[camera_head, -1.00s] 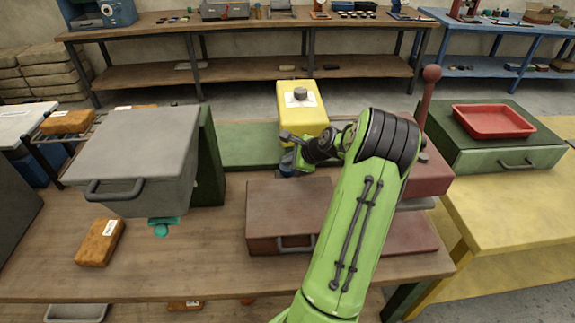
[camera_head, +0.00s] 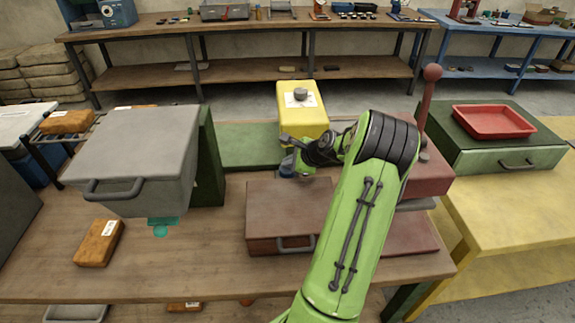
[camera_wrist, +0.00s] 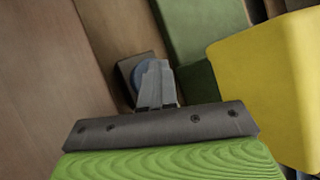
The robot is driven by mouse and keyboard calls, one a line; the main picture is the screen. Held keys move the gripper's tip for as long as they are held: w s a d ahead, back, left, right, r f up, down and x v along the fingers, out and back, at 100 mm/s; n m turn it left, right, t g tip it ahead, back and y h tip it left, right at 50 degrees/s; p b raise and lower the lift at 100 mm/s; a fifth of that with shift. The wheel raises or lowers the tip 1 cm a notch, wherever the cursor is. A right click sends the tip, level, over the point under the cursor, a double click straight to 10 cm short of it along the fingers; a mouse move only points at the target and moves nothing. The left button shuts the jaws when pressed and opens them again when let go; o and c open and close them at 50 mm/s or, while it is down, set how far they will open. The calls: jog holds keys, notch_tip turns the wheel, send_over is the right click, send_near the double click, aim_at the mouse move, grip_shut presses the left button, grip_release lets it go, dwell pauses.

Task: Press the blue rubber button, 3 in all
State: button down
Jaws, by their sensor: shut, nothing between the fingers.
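The blue button (camera_wrist: 138,76) sits on a small dark base (camera_wrist: 126,67) in the wrist view, just past my fingertips and partly hidden by them. In the head view, the blue button (camera_head: 287,168) shows in front of the yellow box and behind the brown box. My gripper (camera_wrist: 155,64) is shut and empty, with its fingertips over the button. Whether the tips touch it I cannot tell.
A yellow box (camera_head: 301,115) with a grey knob stands right behind the button. A brown box (camera_head: 285,205) with a handle stands in front. A green block (camera_head: 247,143) lies behind left, and a large grey box (camera_head: 140,150) stands at left. Bare wood lies between.

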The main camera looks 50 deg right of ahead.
jog(key=shift+r+p, duration=1.3)
notch_tip(320, 180, up, 5)
jog(key=p, duration=0.5)
